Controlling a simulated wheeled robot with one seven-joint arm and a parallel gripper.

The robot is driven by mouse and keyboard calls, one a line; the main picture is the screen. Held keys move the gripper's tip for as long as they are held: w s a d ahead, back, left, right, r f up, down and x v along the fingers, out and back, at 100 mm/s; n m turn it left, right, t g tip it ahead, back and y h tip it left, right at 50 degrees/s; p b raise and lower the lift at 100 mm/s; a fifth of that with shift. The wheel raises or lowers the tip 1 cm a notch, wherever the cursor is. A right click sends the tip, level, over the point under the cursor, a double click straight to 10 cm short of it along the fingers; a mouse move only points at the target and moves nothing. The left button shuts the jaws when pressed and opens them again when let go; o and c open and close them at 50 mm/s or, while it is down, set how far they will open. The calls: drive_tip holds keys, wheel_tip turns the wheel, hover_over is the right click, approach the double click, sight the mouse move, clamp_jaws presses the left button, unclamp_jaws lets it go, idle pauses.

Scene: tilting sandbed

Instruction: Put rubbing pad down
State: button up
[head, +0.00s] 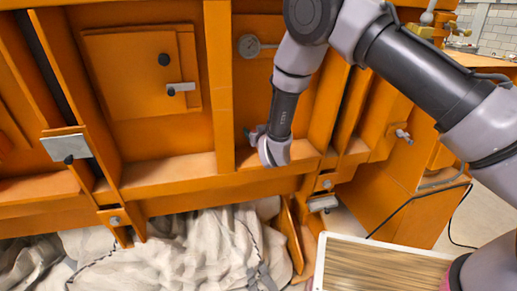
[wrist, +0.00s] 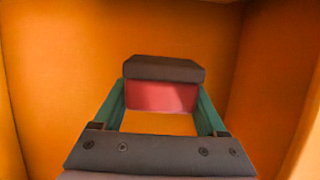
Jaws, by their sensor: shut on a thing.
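The rubbing pad (wrist: 163,72) is a block with a dark grey layer and a red layer. In the wrist view it sits between the two green fingers of my gripper (wrist: 161,96), which is shut on it. An orange surface shows behind and below the pad; I cannot tell whether the pad touches it. In the head view my gripper (head: 254,133) is mostly hidden by my wrist, in an orange bay just above its ledge. The pad cannot be made out clearly there.
Orange upright ribs (head: 219,85) bound the bay, and a round gauge (head: 249,46) is above. A latched orange panel (head: 138,75) is to the left. Crumpled pale cloth (head: 180,255) lies below. A wood-topped, white-edged surface (head: 380,267) is at the lower right.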

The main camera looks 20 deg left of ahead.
sight(256, 155)
drive_tip(key=shift+f, duration=3.45)
drive_tip(key=shift+f, duration=0.2)
drive_tip(key=o, duration=1.3)
drive_tip(key=shift+r, duration=0.15)
drive_tip(key=shift+s+d, duration=0.1)
drive_tip(key=shift+s, duration=0.05)
drive_tip(key=v, duration=1.1)
drive_tip(key=shift+s+d+r, duration=0.15)
drive_tip(key=shift+s+d, duration=0.1)
